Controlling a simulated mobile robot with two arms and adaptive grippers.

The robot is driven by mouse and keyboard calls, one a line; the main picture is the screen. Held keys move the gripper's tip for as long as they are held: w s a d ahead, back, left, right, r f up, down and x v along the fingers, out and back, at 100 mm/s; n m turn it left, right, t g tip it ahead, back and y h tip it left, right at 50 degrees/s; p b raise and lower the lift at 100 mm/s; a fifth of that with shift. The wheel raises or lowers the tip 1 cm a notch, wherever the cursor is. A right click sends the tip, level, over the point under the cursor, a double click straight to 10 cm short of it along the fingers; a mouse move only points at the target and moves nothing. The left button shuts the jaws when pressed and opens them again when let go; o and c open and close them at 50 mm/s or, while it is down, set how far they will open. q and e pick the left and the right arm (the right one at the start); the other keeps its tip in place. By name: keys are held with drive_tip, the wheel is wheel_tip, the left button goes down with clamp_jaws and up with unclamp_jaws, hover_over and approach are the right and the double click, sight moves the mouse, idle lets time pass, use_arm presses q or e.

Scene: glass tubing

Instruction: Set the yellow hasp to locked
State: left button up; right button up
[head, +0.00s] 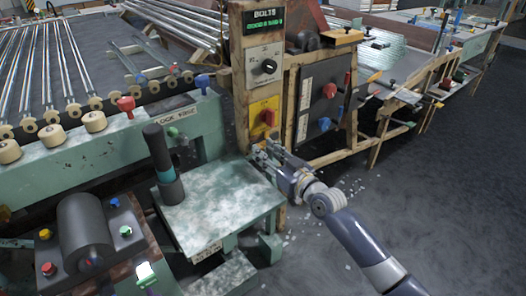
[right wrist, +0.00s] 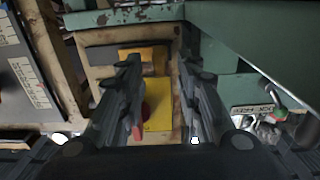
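A yellow plate (head: 263,104) with a red knob (head: 268,117) is on the wooden post, below a white dial panel. In the right wrist view the yellow plate (right wrist: 161,112) shows between my fingers, with the red knob (right wrist: 145,106) partly hidden by the left finger. A separate yellow piece (right wrist: 150,54) sits above it in that view, near the fingertips; it may be the hasp, but its setting cannot be told. My right gripper (head: 260,153) is just below the plate in the head view. Its fingers (right wrist: 160,68) are apart, with no clear grip on anything. My left gripper is out of view.
A green machine table (head: 225,205) with a dark upright cylinder (head: 158,152) stands left of my right gripper. A dark board with a red knob (head: 329,90) is to the right of the post. The floor (head: 430,190) at right is mostly clear, with small scattered pieces.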

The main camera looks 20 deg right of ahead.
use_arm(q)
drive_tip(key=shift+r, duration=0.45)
use_arm(e)
drive_tip(key=shift+x, duration=0.85)
drive_tip(key=shift+c, duration=0.3)
clamp_jaws()
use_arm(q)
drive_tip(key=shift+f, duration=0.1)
use_arm(e)
drive_tip(key=shift+w+d+b, duration=0.25)
drive_tip(key=shift+d+b, duration=0.3)
drive_tip(key=shift+d, duration=0.05)
drive_tip(key=shift+w+d+b, duration=0.2)
drive_tip(key=shift+d+b, duration=0.3)
drive_tip(key=shift+d, duration=0.1)
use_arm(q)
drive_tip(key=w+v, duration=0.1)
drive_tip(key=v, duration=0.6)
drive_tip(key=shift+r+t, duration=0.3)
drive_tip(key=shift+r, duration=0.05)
use_arm(e)
drive_tip(key=shift+d, duration=0.15)
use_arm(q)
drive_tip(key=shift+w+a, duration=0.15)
